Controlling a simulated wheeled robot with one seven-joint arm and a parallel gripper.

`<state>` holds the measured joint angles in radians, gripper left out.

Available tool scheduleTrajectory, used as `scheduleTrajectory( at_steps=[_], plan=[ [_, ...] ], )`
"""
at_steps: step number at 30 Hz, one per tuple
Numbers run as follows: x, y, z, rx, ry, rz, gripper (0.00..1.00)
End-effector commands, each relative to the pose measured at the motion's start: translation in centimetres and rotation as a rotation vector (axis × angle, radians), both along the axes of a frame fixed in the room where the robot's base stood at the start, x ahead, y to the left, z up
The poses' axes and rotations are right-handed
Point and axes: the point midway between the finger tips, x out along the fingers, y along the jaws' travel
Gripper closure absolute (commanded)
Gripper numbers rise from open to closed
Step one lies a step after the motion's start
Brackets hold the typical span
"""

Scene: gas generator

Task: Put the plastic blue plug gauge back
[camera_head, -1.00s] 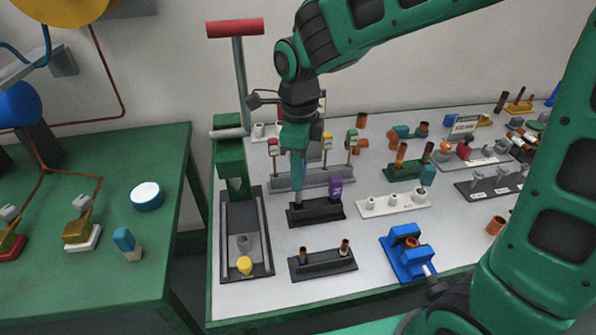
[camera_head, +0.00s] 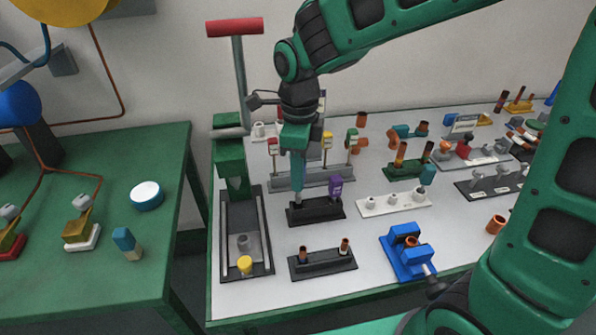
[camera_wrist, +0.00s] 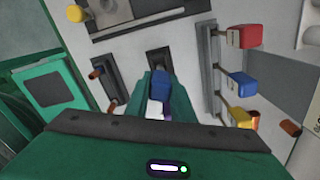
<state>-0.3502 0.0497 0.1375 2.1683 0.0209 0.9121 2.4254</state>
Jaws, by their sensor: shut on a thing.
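My gripper (camera_head: 297,186) is shut on the blue plug gauge (camera_wrist: 160,86), whose blue top shows between the green fingers in the wrist view. In the head view, the fingers hide most of the gauge. My gripper points down over the left end of a black holder (camera_head: 318,214), with the gauge's lower end at or just above it. I cannot tell whether the gauge is seated in the holder. A purple-topped gauge (camera_head: 335,188) stands at the holder's right end.
In front lies a dark holder (camera_head: 324,265) with two copper pieces. A blue clamp fixture (camera_head: 408,256) stands to the right and a white holder (camera_head: 393,206) behind it. A grey rack (camera_head: 313,180) with coloured tags is close behind my gripper. A green press (camera_head: 232,165) stands left.

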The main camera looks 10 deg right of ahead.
Motion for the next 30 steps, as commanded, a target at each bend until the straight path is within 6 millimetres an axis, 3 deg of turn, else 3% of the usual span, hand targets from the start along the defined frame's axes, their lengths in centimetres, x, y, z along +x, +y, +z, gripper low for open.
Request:
scheduleTrajectory(
  at_steps=[30],
  plan=[
    [0.0,0.0,-2.6,0.0,0.0,0.0,0.94]
  ],
)
